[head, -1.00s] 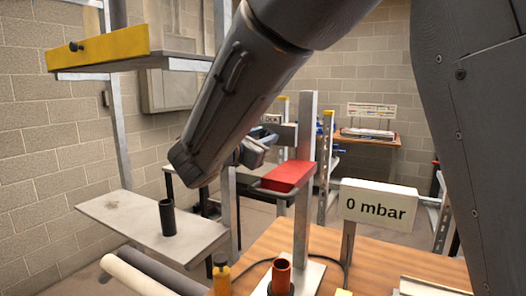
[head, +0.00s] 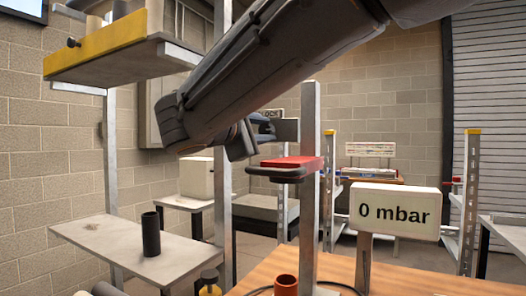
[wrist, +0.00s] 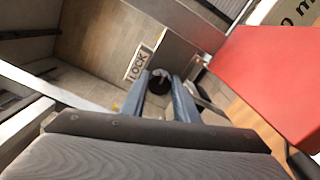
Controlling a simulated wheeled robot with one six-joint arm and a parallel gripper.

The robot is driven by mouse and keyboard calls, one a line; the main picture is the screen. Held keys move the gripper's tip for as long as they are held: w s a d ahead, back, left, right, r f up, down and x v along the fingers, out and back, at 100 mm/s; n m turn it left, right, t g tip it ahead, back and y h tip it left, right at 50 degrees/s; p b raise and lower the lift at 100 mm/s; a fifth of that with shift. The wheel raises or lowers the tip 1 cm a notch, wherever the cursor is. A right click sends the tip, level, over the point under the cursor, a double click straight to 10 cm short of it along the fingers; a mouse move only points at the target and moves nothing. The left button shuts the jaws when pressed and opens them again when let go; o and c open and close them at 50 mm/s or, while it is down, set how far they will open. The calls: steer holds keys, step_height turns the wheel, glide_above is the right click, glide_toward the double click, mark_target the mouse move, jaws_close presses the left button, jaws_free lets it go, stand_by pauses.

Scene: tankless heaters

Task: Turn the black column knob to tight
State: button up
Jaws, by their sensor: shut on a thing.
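The black column knob (wrist: 160,78) is a dark round shape between my two blue-grey fingertips in the wrist view. My gripper (wrist: 161,88) is shut on it, with one finger on each side. A "LOCK" label (wrist: 137,66) is just left of the knob. In the head view my gripper (head: 264,128) is at the grey upright column (head: 309,130), above the red plate (head: 291,162). There the knob is hidden, and the label is partly covered. The red plate also fills the right of the wrist view (wrist: 270,75).
A sign (head: 395,211) reading "0 mbar" stands on a post right of the column. An orange-red cup (head: 286,286) is on the wooden table (head: 330,270). A black cylinder (head: 151,234) stands on a grey shelf (head: 100,232) at left. A yellow-edged shelf (head: 100,52) is above it.

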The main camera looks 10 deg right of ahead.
steer(key=m+b, duration=0.1)
steer(key=b, duration=0.1)
steer(key=m+b, duration=0.1)
steer(key=b, duration=0.1)
steer(key=m+b, duration=0.1)
steer(key=b, duration=0.1)
steer(key=shift+f+m, duration=0.25)
steer(key=shift+m, duration=0.15)
steer(key=m+b, duration=0.2)
steer(key=b, duration=0.2)
steer(key=shift+r, duration=0.1)
steer(key=shift+m+b, duration=0.4)
steer(key=o, duration=1.1)
steer(key=shift+c, duration=0.2)
steer(key=v, duration=0.8)
